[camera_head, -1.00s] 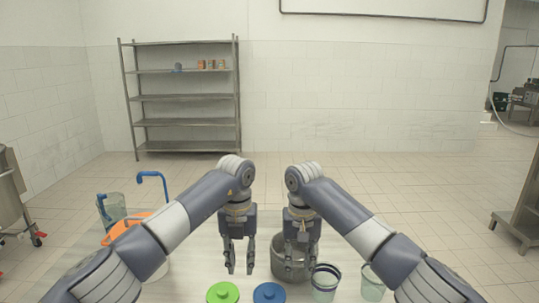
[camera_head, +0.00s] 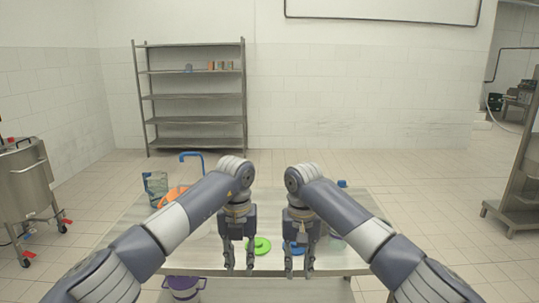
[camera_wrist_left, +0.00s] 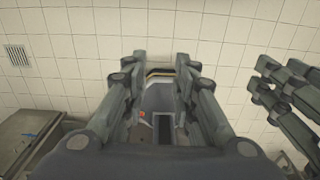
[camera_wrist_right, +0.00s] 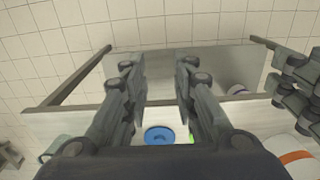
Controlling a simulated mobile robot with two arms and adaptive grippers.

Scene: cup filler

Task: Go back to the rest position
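My left gripper (camera_head: 239,270) hangs fingers down in front of the table, near its front edge in the head view. Its fingers are apart with nothing between them, as the left wrist view (camera_wrist_left: 153,62) shows. My right gripper (camera_head: 299,272) hangs beside it at about the same height. Its fingers are also apart and empty in the right wrist view (camera_wrist_right: 160,62). Both arms are bent in a near mirror pose, and the grippers are apart from each other.
The table (camera_head: 135,225) carries a green lid (camera_head: 261,248), a blue lid (camera_wrist_right: 160,136), a clear container (camera_head: 153,183) and a blue-handled tool (camera_head: 192,155). A purple-rimmed bucket (camera_head: 184,290) is below the front edge. A metal vat (camera_head: 25,182) stands left, shelves (camera_head: 195,96) behind.

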